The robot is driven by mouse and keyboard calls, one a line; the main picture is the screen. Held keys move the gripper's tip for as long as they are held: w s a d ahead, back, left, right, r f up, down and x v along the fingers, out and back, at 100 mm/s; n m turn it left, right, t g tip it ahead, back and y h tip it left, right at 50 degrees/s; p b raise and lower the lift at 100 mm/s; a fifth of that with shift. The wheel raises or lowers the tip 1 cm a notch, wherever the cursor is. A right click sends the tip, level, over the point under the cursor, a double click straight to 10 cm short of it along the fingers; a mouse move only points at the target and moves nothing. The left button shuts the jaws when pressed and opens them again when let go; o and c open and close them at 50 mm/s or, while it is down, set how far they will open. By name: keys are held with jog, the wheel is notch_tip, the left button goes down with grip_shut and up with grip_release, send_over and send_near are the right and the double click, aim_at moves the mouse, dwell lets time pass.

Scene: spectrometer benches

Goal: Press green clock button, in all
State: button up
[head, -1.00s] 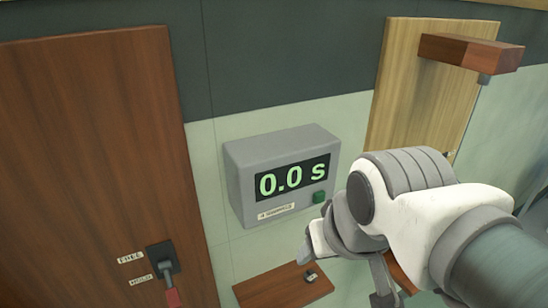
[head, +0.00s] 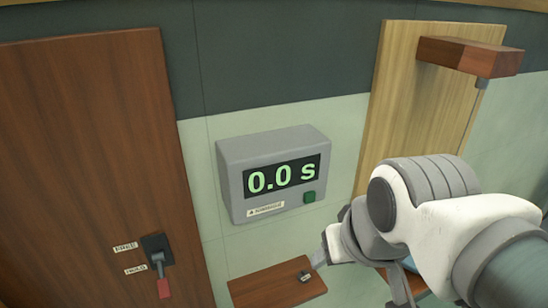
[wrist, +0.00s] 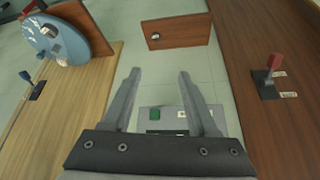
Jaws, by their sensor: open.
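The green button (head: 309,197) sits at the lower right of the grey wall clock (head: 232,190), whose display reads 0.0 s. In the wrist view the green button (wrist: 155,113) and the clock's face (wrist: 171,118) show between my two fingers, with the clock partly hidden by my gripper's body. My gripper (wrist: 157,72) is open with nothing between its fingertips. In the head view my gripper (head: 318,257) is to the right of and below the clock, apart from the button, with its fingers partly hidden by my wrist.
A small wooden shelf (head: 265,289) with a small dark knob (head: 304,276) is below the clock. A brown panel (head: 80,150) on the left carries a red-handled lever (head: 163,287). A light wooden panel (head: 400,100) with a projecting block (head: 455,57) stands right.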

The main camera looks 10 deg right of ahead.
grip_shut()
dwell(1.5)
